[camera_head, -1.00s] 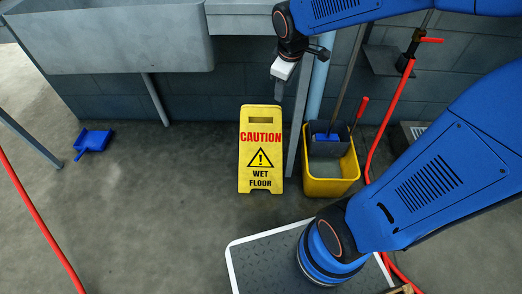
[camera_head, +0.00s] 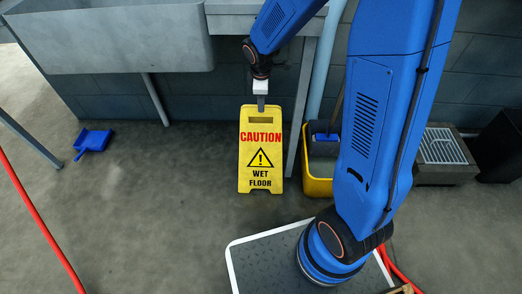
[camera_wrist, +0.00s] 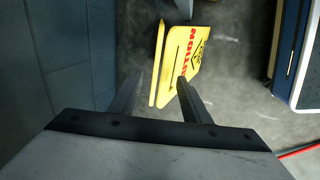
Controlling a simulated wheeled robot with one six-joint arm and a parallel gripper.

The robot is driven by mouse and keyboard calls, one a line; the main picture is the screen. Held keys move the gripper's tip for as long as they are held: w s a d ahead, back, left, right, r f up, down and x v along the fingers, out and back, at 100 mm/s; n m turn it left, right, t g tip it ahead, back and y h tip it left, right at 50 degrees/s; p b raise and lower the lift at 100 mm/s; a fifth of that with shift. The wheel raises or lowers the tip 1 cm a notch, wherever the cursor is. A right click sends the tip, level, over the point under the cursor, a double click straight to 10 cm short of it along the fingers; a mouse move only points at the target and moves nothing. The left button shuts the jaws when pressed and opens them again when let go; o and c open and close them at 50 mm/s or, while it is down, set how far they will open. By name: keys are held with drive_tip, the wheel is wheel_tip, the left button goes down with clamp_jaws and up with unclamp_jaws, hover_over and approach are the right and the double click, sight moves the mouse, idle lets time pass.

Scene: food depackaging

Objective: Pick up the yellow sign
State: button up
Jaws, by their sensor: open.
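The yellow wet floor caution sign (camera_head: 261,172) stands upright on the floor in the head view, left of the mop bucket. My gripper (camera_head: 261,105) points down at the sign's top edge, in line with its handle slot. In the wrist view the sign (camera_wrist: 192,45) shows as two yellow panels beyond my fingers. My gripper (camera_wrist: 160,80) is open, with the panels' near edge showing between the fingers and the right finger overlapping the front panel. Nothing is visibly held. I cannot tell whether either finger touches the sign.
A grey sink (camera_head: 110,40) is on the wall behind, with a metal leg (camera_head: 300,110) just right of the sign. The yellow mop bucket (camera_head: 318,186) is partly hidden by my arm. A blue dustpan (camera_head: 93,141) lies at left.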

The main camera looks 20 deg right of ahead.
drive_tip(key=x, duration=0.7)
drive_tip(key=shift+f, duration=0.4)
drive_tip(key=shift+w, duration=0.1)
clamp_jaws()
idle(1.1)
